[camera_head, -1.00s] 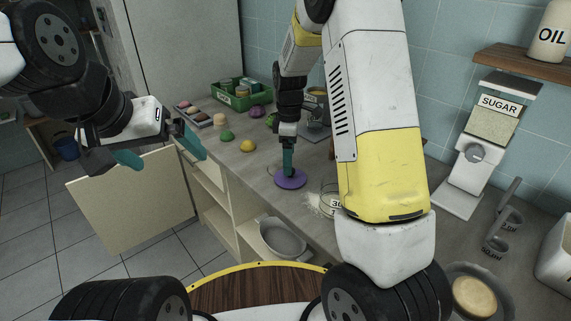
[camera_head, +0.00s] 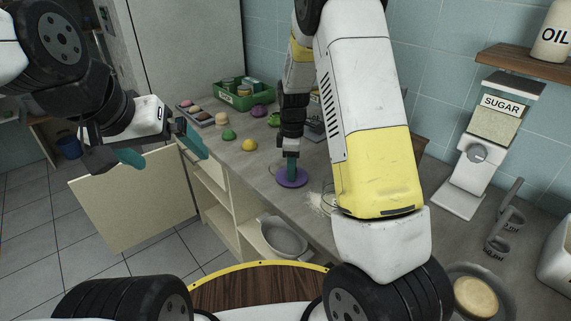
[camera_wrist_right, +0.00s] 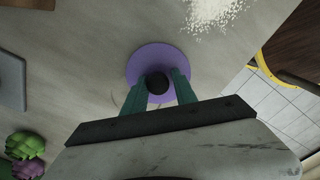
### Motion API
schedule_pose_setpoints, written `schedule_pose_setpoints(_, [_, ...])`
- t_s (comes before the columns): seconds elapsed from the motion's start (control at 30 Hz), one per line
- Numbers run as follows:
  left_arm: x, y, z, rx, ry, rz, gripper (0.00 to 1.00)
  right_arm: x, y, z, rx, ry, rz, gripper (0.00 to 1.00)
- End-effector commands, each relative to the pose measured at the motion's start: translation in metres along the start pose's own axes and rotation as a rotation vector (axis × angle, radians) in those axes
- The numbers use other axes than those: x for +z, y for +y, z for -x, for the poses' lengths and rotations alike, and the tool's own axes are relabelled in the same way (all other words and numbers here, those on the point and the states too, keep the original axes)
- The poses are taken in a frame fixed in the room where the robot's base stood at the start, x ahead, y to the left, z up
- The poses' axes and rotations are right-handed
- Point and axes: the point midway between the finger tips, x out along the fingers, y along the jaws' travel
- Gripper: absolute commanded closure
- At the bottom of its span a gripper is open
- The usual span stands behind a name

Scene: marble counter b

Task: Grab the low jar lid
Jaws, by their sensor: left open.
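The low jar lid (camera_head: 300,182) is a flat purple disc with a dark round knob, lying on the counter in the head view. In the right wrist view the purple lid (camera_wrist_right: 146,57) and its black knob (camera_wrist_right: 157,83) are below my right gripper. My right gripper (camera_head: 291,180) points down at the lid, and its teal fingers (camera_wrist_right: 159,78) stand on either side of the knob. I cannot tell whether they press on it. My left gripper (camera_head: 165,148) is open and empty, off to the left, away from the counter.
A green crate (camera_head: 243,97) and several coloured pieces, including a yellow one (camera_head: 249,145), lie further back. White grains (camera_wrist_right: 214,10) are spilled near the lid. The sugar dispenser (camera_head: 492,125) stands at right. A grey bowl (camera_head: 284,238) sits in front of the counter, below its top.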

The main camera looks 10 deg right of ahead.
Motion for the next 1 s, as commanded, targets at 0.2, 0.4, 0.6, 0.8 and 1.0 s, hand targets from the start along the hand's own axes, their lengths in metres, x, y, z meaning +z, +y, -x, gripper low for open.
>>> schedule_pose_setpoints(0.2, [0.0,0.0,0.0,0.0,0.0,0.0,0.0,0.001,-0.003,-0.004,-0.009,-0.004,0.0,1.0])
schedule_pose_setpoints(0.4, [0.0,0.0,0.0,0.0,0.0,0.0,0.0,0.001,-0.004,-0.003,-0.012,-0.005,0.0,1.0])
schedule_pose_setpoints(0.6, [0.0,0.0,0.0,0.0,0.0,0.0,0.0,0.001,-0.002,0.022,-0.006,-0.001,-0.001,1.0])
schedule_pose_setpoints(0.8, [0.0,0.0,0.0,0.0,0.0,0.0,0.0,0.0,-0.001,0.064,-0.003,0.0,0.0,1.0])
schedule_pose_setpoints(1.0, [0.0,0.0,0.0,0.0,0.0,0.0,0.0,0.0,-0.003,0.093,-0.005,0.0,-0.005,1.0])
